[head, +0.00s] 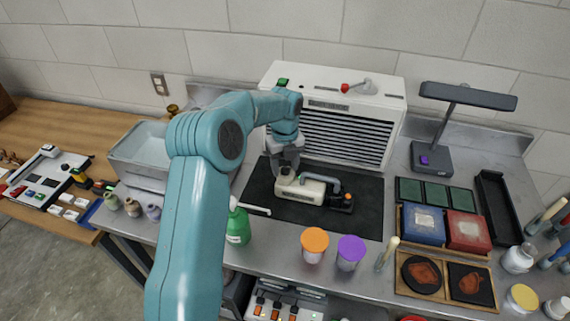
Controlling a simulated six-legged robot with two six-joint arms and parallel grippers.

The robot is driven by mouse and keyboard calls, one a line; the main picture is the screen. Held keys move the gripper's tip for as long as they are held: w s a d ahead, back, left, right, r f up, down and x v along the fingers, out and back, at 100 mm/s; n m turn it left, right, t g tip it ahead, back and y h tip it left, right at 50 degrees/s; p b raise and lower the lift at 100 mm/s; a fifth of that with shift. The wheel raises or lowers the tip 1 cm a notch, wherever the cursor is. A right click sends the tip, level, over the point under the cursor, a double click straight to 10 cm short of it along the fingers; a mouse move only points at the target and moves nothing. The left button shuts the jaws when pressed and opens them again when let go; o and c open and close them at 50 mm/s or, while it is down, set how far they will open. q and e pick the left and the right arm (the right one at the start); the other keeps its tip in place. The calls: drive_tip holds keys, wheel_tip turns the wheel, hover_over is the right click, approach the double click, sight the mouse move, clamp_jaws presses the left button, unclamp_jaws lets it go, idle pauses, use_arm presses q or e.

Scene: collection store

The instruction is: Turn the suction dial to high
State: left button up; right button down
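A cream handheld device (301,190) with a grey-blue handle and a dark end with an orange spot lies on the black mat (350,217). My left gripper (283,172) points down at the left end of this device, touching it or just above it. Its fingers are small and partly merged with the device, so their opening is unclear. Behind stands a white slatted unit (390,97). A red-knobbed lever (346,88) and a green part (282,82) are on its top. I cannot make out a marked suction dial. My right gripper is out of view.
A green bottle (238,228) stands close to my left arm. Orange-lidded (314,241) and purple-lidded (350,250) jars stand in front of the mat. A black lamp (433,155) and colour trays (424,222) are right. A metal basin (142,154) is left.

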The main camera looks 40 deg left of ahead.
sight(285, 168)
use_arm(q)
wheel_tip(285, 168, up, 16)
drive_tip(key=shift+r, duration=0.2)
drive_tip(key=shift+s+f, duration=0.1)
idle(0.8)
